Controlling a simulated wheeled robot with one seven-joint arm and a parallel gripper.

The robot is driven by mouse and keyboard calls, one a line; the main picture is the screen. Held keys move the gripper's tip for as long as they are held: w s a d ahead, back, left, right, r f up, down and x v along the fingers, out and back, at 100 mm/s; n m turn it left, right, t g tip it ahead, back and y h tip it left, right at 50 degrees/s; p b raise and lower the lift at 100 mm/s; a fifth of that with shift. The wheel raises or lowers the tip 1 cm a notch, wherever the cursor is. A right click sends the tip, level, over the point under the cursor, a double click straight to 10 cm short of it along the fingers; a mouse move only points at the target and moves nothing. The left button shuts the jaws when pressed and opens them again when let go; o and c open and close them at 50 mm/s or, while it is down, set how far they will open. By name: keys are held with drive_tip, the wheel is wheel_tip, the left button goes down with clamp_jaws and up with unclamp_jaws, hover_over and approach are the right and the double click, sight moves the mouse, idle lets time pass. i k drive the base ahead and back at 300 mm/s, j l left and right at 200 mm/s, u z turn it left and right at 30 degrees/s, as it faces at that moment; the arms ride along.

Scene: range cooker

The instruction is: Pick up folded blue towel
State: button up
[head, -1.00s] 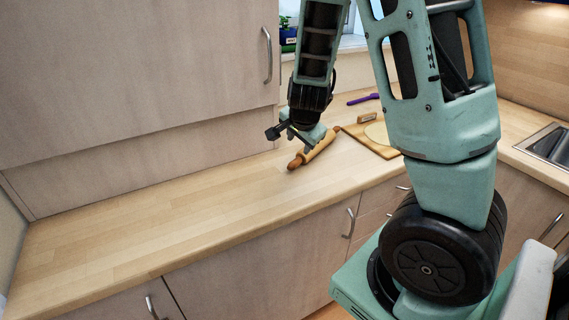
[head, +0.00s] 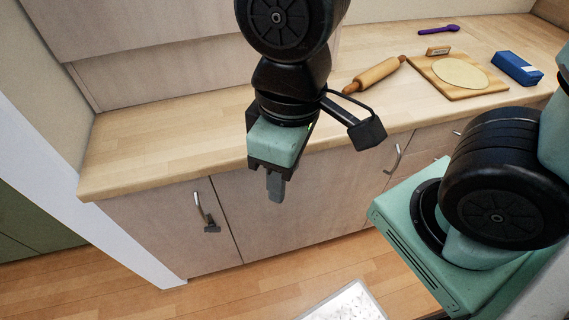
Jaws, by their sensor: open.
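My gripper (head: 275,187) points down in front of the worktop's front edge, over the cupboard doors, well to the left of the blue packet. It is open with nothing seen in it; its fingers show nearly edge-on.
A rolling pin (head: 374,75) and a wooden board (head: 484,91) with flat dough (head: 460,72) lie on the worktop (head: 170,130). A purple spoon (head: 440,29) lies behind. The worktop's left is bare. A white patterned thing (head: 345,304) shows low down above the wooden floor.

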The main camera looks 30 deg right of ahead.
sight(524, 73)
drive_tip(key=z, duration=2)
drive_tip(key=i+l+z, duration=0.15)
drive_tip(key=i, duration=0.4)
drive_tip(key=i+l+z, duration=0.2)
drive_tip(key=i, duration=0.4)
